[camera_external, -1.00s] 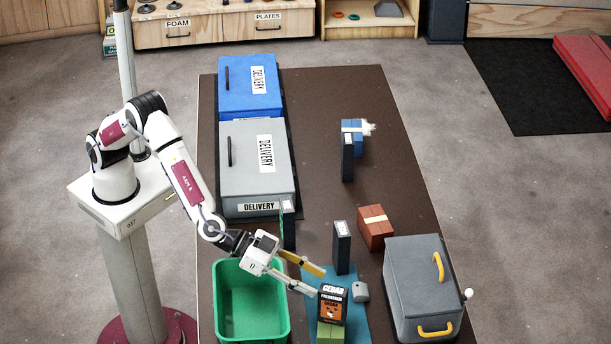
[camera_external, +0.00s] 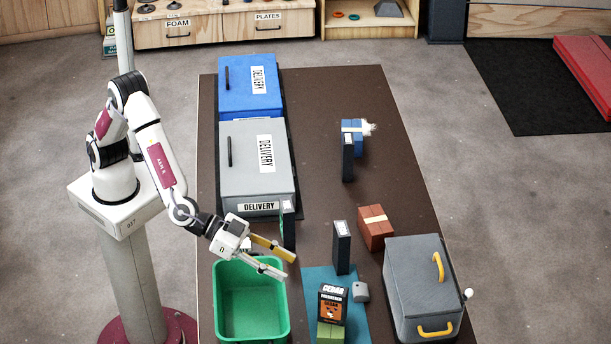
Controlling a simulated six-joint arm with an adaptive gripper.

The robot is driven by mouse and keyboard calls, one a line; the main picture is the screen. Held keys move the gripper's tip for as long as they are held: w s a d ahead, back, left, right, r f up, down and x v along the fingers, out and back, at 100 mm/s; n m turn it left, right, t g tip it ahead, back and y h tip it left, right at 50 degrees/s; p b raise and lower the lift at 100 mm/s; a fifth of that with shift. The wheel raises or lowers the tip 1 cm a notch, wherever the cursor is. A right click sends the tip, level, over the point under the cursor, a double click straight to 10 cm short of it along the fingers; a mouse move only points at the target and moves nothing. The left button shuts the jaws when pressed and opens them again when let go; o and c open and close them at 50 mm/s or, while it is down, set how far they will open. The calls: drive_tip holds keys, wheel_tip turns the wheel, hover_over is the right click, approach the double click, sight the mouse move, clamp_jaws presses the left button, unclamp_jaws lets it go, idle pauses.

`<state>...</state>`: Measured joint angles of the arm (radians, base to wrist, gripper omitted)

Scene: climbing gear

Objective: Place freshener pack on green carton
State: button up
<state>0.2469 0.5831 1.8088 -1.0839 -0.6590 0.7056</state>
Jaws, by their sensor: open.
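The freshener pack (camera_external: 331,306), dark with an orange face and the word CEDAR, stands upright on the green carton (camera_external: 330,334) at the front of the table. The carton's lower part is cut off by the picture's bottom edge. My gripper (camera_external: 290,267) is open and empty, up and left of the pack and apart from it. Its two fingers, one yellow and one pale, point right, over the far right rim of the green bin.
The open green bin (camera_external: 217,300) stands left of the pack. A teal mat (camera_external: 355,322) lies around the carton, with a small grey object (camera_external: 360,291).

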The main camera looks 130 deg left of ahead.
drive_tip(key=shift+r, duration=0.15)
idle(0.5)
drive_tip(key=s+d+r+m+g+h, duration=0.15)
drive_tip(key=s+r+h, duration=0.25)
drive_tip(key=s+r, duration=0.4)
drive_tip(key=s+d+r+m+h, duration=0.25)
drive_tip(key=s+r, duration=0.25)
drive_tip(key=s, duration=0.4)
drive_tip(key=s+a+f+g, duration=0.1)
drive_tip(key=s+a+f, duration=0.1)
drive_tip(key=s, duration=0.9)
drive_tip(key=s+a+f+g+y, duration=0.1)
drive_tip(key=s+a+f+g, duration=0.1)
drive_tip(key=s, duration=0.8)
drive_tip(key=s+a+f+g, duration=0.2)
drive_tip(key=s+a, duration=0.1)
drive_tip(key=s, duration=0.8)
drive_tip(key=shift+s+a, duration=0.15)
drive_tip(key=shift+s, duration=0.15)
